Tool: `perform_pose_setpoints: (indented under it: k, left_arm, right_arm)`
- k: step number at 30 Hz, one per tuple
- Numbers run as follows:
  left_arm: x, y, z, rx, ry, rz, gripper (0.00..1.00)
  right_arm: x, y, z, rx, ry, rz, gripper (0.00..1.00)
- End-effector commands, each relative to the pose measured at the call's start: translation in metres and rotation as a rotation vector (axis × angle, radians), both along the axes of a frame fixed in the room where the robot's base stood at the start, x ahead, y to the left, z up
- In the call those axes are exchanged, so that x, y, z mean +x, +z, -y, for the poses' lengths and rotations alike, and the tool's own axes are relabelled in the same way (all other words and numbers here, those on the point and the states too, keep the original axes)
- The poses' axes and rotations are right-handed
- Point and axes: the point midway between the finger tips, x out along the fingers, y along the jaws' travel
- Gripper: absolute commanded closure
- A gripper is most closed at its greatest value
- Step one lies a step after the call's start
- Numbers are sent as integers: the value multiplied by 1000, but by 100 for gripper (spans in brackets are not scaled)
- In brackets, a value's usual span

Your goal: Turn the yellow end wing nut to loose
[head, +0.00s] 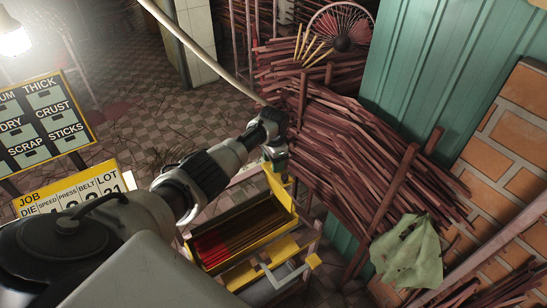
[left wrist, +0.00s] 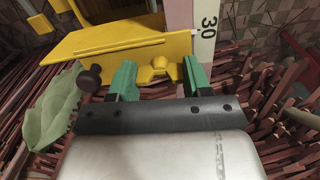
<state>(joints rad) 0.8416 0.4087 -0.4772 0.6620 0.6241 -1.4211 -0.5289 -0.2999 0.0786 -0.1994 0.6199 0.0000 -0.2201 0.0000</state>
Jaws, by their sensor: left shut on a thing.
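My left gripper (head: 277,162) reaches the far end of a yellow-rimmed tray (head: 205,262) in the head view. In the left wrist view its two green fingers (left wrist: 158,76) stand on either side of the yellow end wing nut (left wrist: 160,65) and are shut on it. The wing nut sits against a yellow plate (left wrist: 115,42); how far it is turned cannot be told. In the head view the gripper and arm hide the wing nut. My right gripper is in neither view.
Stacked brown sticks (head: 345,140) crowd the right side. A green cloth (head: 408,252) hangs at lower right. Tiled floor (head: 130,90) is open at back left.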

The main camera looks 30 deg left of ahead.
Motion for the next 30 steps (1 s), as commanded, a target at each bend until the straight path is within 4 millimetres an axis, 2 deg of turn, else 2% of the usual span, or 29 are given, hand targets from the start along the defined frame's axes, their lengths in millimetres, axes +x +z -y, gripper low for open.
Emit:
perform_pose_setpoints:
  k: [12, 30]
  left_arm:
    - [0, 3, 0, 0, 398, 1, 75]
    - [1, 3, 0, -1, 927, 3, 75]
  right_arm:
    - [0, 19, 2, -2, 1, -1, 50]
    - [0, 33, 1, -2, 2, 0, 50]
